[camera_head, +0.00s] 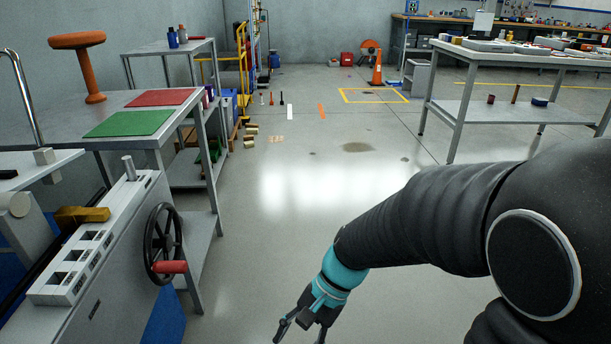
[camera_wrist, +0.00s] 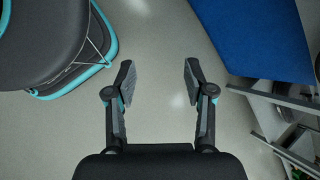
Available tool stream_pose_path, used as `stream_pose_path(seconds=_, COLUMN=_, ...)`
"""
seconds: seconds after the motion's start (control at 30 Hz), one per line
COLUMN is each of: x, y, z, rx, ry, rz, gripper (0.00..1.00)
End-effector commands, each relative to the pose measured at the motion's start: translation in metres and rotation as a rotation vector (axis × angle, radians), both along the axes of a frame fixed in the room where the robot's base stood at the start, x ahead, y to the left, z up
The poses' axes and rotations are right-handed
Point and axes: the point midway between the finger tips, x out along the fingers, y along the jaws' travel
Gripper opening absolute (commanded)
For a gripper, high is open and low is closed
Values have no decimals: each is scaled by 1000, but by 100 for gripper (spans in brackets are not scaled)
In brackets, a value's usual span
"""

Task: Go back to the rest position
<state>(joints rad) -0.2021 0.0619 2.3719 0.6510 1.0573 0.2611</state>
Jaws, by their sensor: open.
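My gripper (camera_head: 301,326) hangs low over the grey floor at the bottom middle of the head view, at the end of my dark arm with a teal band. In the wrist view my gripper (camera_wrist: 158,82) is open, its two fingers well apart with only bare floor (camera_wrist: 155,40) between them. It holds nothing. In the head view the fingertips are partly cut off by the lower edge.
At left stand a machine with a black handwheel (camera_head: 164,244) and a table with a green mat (camera_head: 128,123), a red mat (camera_head: 161,97) and an orange stool (camera_head: 84,66). A workbench (camera_head: 462,107) stands at right. The middle floor is clear.

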Motion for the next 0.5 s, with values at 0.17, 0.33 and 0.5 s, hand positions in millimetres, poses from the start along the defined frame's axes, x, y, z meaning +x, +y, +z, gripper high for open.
stream_pose_path(seconds=0.17, x=-2, y=-52, z=21, rx=-111, ry=-277, rz=221, gripper=53)
stream_pose_path(seconds=0.33, x=-3, y=-96, z=46, rx=-236, ry=-489, rz=378, gripper=53)
stream_pose_path(seconds=0.5, x=-7, y=-133, z=75, rx=-366, ry=-658, rz=459, gripper=53)
